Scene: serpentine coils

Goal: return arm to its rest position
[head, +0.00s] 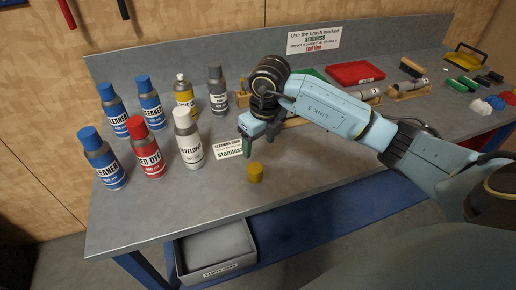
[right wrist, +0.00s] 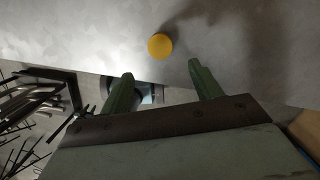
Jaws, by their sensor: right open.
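My right arm (head: 330,108) reaches in from the right over the grey workbench (head: 215,205). My right gripper (head: 258,140) points down above the bench, behind a small yellow cap (head: 255,173). In the right wrist view its two green fingers (right wrist: 160,70) are apart with nothing between them. The yellow cap (right wrist: 160,46) lies beyond the fingertips, not touching them. My left gripper is in neither view.
Several spray cans stand at the left, including a red dye can (head: 147,150) and a white developer can (head: 188,140). A card (head: 229,149) lies beside the gripper. A red tray (head: 354,74) and brushes sit behind the arm. A grey bin (head: 215,252) is below the front edge.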

